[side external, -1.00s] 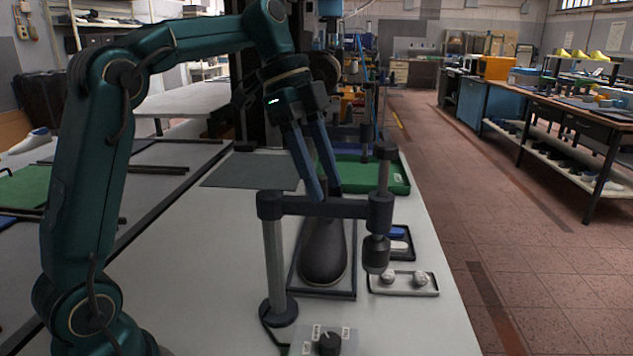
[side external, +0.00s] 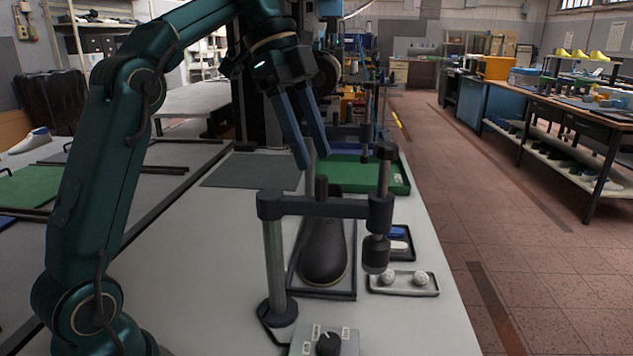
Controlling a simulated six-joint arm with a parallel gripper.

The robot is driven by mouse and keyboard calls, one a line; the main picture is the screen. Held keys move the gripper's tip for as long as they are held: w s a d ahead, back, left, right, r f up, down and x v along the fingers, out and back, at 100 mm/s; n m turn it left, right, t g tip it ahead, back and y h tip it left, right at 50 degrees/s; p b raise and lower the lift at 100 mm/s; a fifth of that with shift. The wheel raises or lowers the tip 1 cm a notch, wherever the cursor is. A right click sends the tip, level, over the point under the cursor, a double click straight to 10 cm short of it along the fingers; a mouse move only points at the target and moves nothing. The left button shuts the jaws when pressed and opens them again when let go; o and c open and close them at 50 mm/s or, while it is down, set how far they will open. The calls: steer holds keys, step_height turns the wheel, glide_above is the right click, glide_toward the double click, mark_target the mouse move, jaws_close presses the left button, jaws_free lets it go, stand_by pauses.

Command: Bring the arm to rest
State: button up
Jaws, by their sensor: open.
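My gripper (side external: 313,161) hangs in the air above the white table (side external: 230,225), its two blue fingers apart and nothing between them. It points down, just above and behind the dark post on the shoe last (side external: 323,255). The dark last lies in a black-rimmed tray (side external: 297,285) on the table. The stand's crossbar partly hides the last.
A grey stand (side external: 274,265) with a crossbar and hanging dark cylinder (side external: 376,255) rises in front. A tray with two pale lumps (side external: 404,291), a small black tray (side external: 411,245), a green tray (side external: 395,180) and a knob box (side external: 328,345) surround it. A grey mat (side external: 250,171) is bare.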

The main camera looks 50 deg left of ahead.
steer(key=shift+s+d+r, duration=0.1)
steer(key=shift+d+r, duration=0.1)
steer(key=shift+d, duration=0.05)
steer(key=s+d+n+t+y, duration=0.1)
steer(key=s+d+n, duration=0.1)
steer(key=s+d, duration=0.5)
steer(key=s+a+f+n+t+y, duration=0.1)
steer(key=s+a+f+n, duration=0.1)
steer(key=f+n, duration=0.4)
steer(key=s+a+f+n+t+y, duration=0.2)
steer(key=s+f+n, duration=0.3)
steer(key=f, duration=0.2)
steer(key=shift+a+f+n, duration=0.15)
steer(key=shift+n, duration=0.25)
